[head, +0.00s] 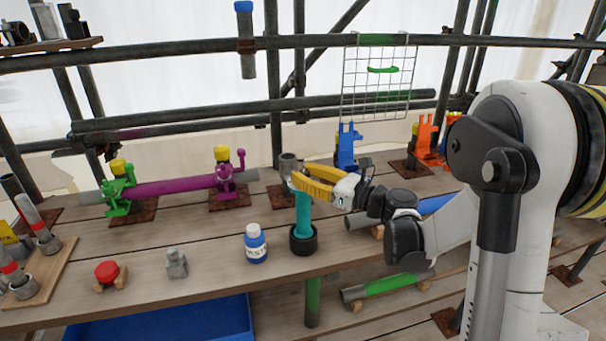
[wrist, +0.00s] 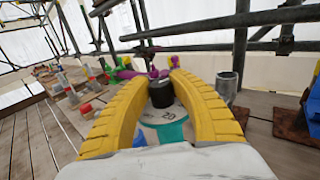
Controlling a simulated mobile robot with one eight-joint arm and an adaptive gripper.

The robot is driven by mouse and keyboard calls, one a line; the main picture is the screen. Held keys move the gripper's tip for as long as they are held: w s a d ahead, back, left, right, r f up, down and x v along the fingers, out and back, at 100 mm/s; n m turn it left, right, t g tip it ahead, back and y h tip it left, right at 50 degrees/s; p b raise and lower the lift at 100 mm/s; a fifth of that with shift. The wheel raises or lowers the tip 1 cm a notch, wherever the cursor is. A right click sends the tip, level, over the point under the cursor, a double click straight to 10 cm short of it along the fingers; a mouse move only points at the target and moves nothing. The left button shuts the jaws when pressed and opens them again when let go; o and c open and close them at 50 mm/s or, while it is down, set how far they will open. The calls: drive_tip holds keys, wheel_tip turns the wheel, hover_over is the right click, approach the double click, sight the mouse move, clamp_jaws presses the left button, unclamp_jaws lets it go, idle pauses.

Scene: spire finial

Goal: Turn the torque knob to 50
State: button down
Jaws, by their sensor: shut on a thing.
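The torque knob (wrist: 161,94) is a small black cylinder in the wrist view, between the tips of my yellow fingers. It stands on a pale dial face (wrist: 180,115) with printed marks; one looks like 20, and the rest are hidden or too small to read. The dial tops a teal post (head: 303,214) that stands upright in a black round base (head: 303,240) on the wooden bench. My gripper (head: 294,180) reaches in from the right at the top of the post and is shut on the knob. In the head view the fingers hide the knob.
A blue-and-white bottle (head: 256,245) stands left of the post. A red-topped part (head: 107,273) and a grey fitting (head: 176,262) sit further left. A purple pipe (head: 180,186) in clamps and a blue clamp (head: 347,147) are behind. Scaffold tubes (head: 180,50) cross above.

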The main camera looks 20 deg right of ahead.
drive_tip(key=n+g+y, duration=0.4)
drive_tip(key=shift+g, duration=0.4)
drive_tip(key=shift+n+g+y+p, duration=0.3)
drive_tip(key=shift+n+g+y, duration=0.3)
drive_tip(key=shift+n+g, duration=0.8)
drive_tip(key=shift+n+g+y+p, duration=0.3)
drive_tip(key=shift+n+g+y, duration=0.45)
drive_tip(key=shift+g, duration=1.15)
drive_tip(key=shift+n, duration=0.25)
drive_tip(key=c, duration=1.1)
unclamp_jaws()
drive_tip(key=s+d, duration=0.1)
drive_tip(key=d, duration=1.1)
drive_tip(key=shift+s, duration=0.3)
